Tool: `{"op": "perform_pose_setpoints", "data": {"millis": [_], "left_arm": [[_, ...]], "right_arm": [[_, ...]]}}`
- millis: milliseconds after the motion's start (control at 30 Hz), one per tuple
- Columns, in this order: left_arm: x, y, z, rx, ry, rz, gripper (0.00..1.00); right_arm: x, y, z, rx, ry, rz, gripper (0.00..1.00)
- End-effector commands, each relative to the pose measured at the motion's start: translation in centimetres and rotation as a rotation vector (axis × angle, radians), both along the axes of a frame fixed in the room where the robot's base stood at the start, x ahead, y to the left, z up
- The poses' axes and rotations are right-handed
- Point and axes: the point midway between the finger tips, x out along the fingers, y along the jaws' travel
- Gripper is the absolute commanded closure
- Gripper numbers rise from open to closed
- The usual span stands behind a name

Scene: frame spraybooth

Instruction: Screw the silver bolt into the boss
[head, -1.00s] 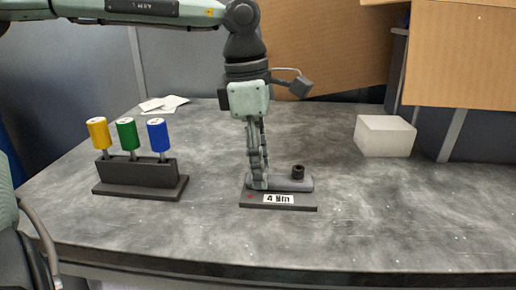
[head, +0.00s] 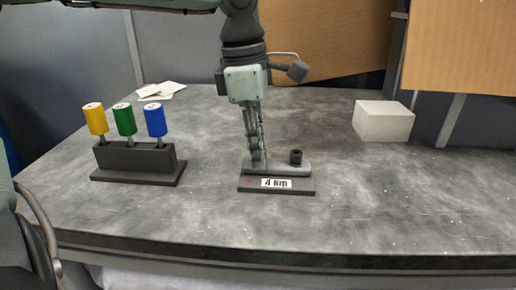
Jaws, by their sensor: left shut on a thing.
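The fixture is a dark base plate (head: 305,190) with a "4 Nm" label, bearing a grey block (head: 290,169). A short black cylinder (head: 296,157) stands on the block's right part; I cannot tell if it is the boss. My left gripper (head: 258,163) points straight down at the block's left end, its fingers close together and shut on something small. The fingers hide what they hold and the spot under it; the silver bolt does not show elsewhere, so it is likely between them. My right gripper is out of view.
A dark rack (head: 135,158) at left holds a yellow-handled (head: 96,119), a green-handled (head: 124,120) and a blue-handled tool (head: 155,121). A white block (head: 383,121) stands back right. Papers (head: 162,90) lie at the back. The grey table (head: 400,200) is clear at right.

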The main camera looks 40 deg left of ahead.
Motion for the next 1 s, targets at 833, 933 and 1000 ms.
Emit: {"op": "perform_pose_setpoints", "data": {"millis": [833,933,1000], "left_arm": [[0.11,0.04,-0.01,0.001,0.003,-0.611,1.0],[0.13,0.03,-0.01,0.0,0.002,-0.727,1.0],[0.14,0.02,-0.04,-0.001,0.002,-0.771,1.0]], "right_arm": [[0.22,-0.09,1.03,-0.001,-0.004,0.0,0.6],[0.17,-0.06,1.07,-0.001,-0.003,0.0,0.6],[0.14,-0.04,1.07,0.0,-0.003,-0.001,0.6]]}}
